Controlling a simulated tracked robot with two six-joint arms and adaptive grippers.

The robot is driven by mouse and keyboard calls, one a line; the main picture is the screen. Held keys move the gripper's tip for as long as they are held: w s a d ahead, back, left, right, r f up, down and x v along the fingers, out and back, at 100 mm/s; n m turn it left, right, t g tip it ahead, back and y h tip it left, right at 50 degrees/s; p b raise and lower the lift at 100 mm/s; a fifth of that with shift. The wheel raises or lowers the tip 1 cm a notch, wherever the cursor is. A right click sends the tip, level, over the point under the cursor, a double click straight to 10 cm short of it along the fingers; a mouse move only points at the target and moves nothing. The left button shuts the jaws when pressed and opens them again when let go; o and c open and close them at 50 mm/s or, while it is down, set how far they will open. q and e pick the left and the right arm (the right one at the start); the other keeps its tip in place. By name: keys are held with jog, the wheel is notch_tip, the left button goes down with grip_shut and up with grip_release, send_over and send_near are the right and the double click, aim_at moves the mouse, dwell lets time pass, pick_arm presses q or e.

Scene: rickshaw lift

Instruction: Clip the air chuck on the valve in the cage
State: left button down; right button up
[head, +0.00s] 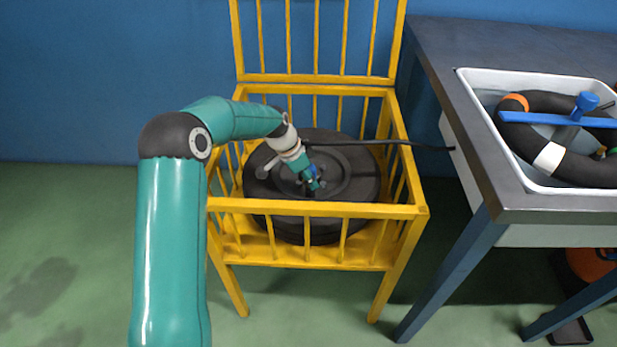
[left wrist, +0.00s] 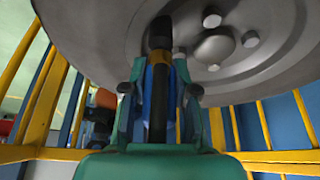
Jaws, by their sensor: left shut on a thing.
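A dark wheel (head: 350,185) lies flat inside the yellow cage (head: 318,209). Its grey rim and hub with bolts (left wrist: 215,47) fill the top of the left wrist view. My left gripper (head: 314,180) is inside the cage, over the wheel near its hub. It is shut on the air chuck (left wrist: 158,100), a dark rod-like piece with a brass-coloured collar, between blue-lined fingers. The far end of the chuck reaches the rim area in the picture. I cannot make out the valve or whether the chuck touches it. My right gripper is not in view.
A black hose (head: 380,142) runs from the cage over its right rail towards the table (head: 520,207). A white tray (head: 545,186) in the table holds a dark ring-shaped tube (head: 585,172) and a blue tool (head: 540,118). Cage bars surround my gripper. Green floor is clear at left.

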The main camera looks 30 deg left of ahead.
pick_arm(q)
jog(key=shift+r, duration=0.2)
dwell(0.5)
jog(key=shift+r+p, duration=0.5)
jog(key=shift+r, duration=0.05)
jog(key=shift+r, duration=0.15)
jog(key=shift+r+p, duration=0.35)
jog(key=shift+r, duration=0.1)
jog(key=shift+f+b, duration=0.25)
jog(key=shift+b, duration=0.1)
dwell(0.7)
jog(key=shift+f+b, duration=0.9)
jog(key=shift+f, duration=0.2)
dwell(1.0)
jog(key=shift+r, duration=0.15)
dwell(0.5)
jog(key=shift+r+p, duration=0.85)
jog(key=shift+r, duration=0.3)
